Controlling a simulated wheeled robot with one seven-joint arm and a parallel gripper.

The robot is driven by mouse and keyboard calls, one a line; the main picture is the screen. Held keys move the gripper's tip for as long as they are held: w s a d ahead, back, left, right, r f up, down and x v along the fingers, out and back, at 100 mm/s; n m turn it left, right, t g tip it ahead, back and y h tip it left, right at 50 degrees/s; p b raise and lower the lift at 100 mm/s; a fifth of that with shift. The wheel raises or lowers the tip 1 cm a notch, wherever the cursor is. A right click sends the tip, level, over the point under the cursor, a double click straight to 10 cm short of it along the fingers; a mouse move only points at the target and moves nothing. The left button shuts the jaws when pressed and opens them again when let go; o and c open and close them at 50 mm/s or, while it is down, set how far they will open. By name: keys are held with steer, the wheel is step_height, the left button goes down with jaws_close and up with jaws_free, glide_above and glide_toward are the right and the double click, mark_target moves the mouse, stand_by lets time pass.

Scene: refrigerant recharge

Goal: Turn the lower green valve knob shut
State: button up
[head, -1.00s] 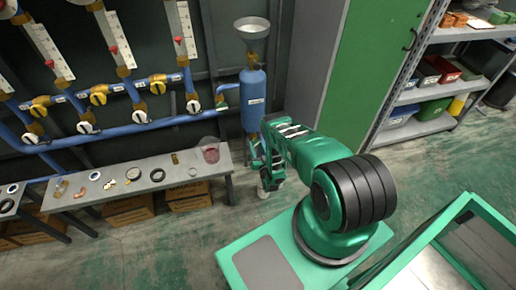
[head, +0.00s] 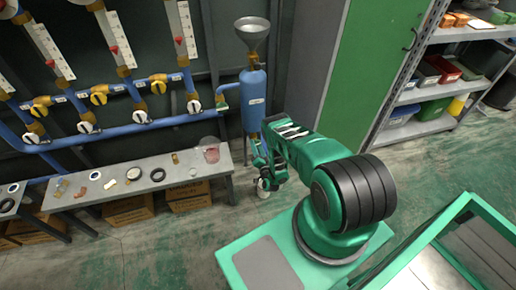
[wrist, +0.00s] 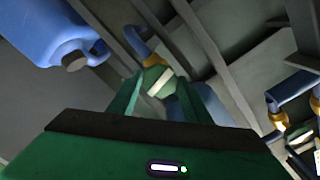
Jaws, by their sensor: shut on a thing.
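The lower green valve knob (wrist: 153,77), green with a pale band, sits between the fingers of my gripper (wrist: 157,88) in the wrist view. My gripper is shut on it. A brass fitting and blue pipe show just behind the knob. In the head view my gripper (head: 257,160) is below the blue tank (head: 254,100), and my own arm and hand hide the knob there. The tank also shows at the upper left of the wrist view (wrist: 45,30). I cannot tell how far the knob is turned.
A metal funnel (head: 252,30) tops the tank. A grey bench (head: 115,205) with small parts stands to the left, below blue pipes with several yellow and white knobs. A green cabinet (head: 375,65) and shelves stand right. Floor is clear between bench and my base.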

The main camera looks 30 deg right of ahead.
steer(key=shift+s+f+m, duration=0.15)
steer(key=shift+m, duration=0.55)
steer(key=o, duration=1.1)
steer(key=shift+c, duration=0.2)
steer(key=v, duration=0.6)
steer(key=shift+s, duration=0.35)
steer(key=shift+a, duration=0.1)
